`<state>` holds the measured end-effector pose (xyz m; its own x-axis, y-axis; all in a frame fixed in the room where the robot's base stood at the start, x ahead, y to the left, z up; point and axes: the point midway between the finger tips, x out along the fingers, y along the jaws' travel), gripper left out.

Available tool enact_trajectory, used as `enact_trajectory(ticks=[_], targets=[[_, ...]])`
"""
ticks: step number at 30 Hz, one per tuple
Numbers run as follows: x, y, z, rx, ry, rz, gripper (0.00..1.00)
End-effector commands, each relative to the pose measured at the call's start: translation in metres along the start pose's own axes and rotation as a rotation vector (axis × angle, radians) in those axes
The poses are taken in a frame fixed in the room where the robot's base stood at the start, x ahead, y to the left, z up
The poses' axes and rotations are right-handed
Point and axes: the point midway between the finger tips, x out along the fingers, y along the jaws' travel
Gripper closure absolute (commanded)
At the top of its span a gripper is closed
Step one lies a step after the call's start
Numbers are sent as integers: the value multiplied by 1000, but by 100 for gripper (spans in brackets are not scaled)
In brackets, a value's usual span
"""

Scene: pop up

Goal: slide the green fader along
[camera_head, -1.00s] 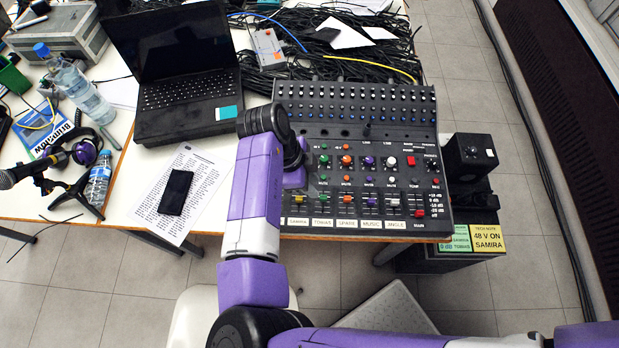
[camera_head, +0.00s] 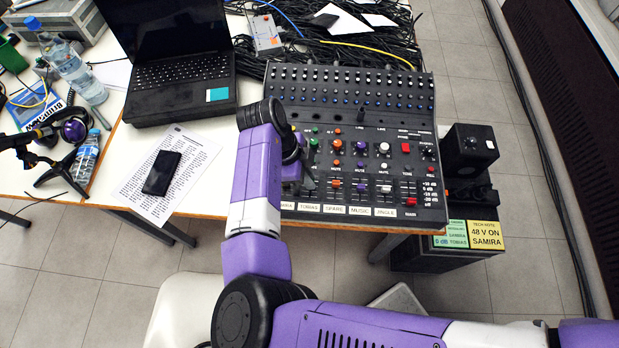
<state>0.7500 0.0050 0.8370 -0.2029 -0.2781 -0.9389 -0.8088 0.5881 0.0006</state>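The black mixing console (camera_head: 345,98) lies on the white table. Its fader strips stand in a row at the front above white labels.
Orange, purple and white controls and a red main fader (camera_head: 411,202) are to the right of my gripper. A laptop (camera_head: 180,75), phone (camera_head: 161,173) and paper sheet (camera_head: 193,191) lie to the left. Cables (camera_head: 385,50) are heaped behind the console.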

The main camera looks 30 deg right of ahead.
Motion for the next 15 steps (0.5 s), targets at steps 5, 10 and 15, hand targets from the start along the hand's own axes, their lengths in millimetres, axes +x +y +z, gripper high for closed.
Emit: enact_trajectory(ticks=[5, 10, 15], targets=[[-1, 0, 1, -2, -3, -1, 100], [-3, 6, 1, -3, -3, -1, 100], [-3, 17, 1, -5, -4, -2, 100]])
